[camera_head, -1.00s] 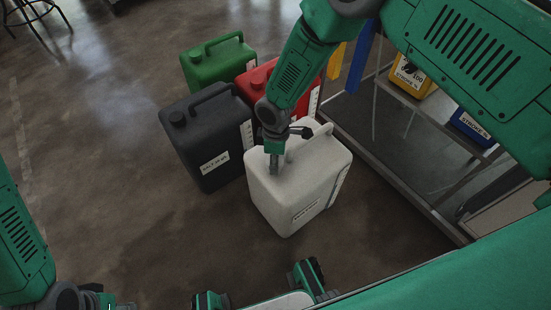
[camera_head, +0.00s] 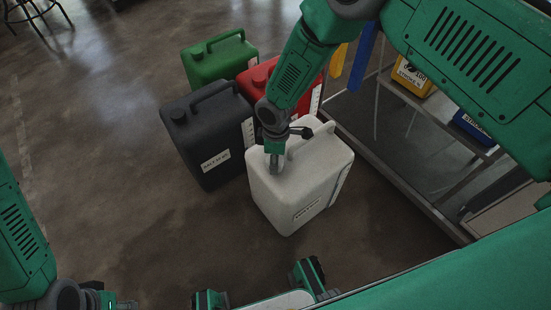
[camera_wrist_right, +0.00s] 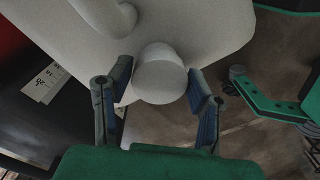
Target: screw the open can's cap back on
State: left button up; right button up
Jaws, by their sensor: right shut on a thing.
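The white can (camera_head: 300,190) stands upright on the floor, its handle up. My right gripper (camera_head: 275,166) reaches down to the near left corner of its top. In the right wrist view, the gripper (camera_wrist_right: 160,70) is shut on a pale round cap (camera_wrist_right: 160,82), with one finger on each side. The can's top (camera_wrist_right: 200,25) lies right behind the cap. The cap hides the mouth, and I cannot tell whether the cap is seated on it. My left gripper (camera_head: 122,304) is at the bottom left edge, far from the cans, mostly cut off.
A dark grey can (camera_head: 207,140), a red can (camera_head: 262,76) and a green can (camera_head: 218,60) stand close behind and left of the white one. A metal shelf (camera_head: 400,185) with yellow and blue containers stands at right.

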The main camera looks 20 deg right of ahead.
jog(key=shift+d+f, duration=0.1)
jog(key=shift+f, duration=0.2)
jog(key=o, duration=0.8)
notch_tip(320, 180, up, 5)
jog(key=p, duration=0.4)
jog(key=shift+r, duration=0.1)
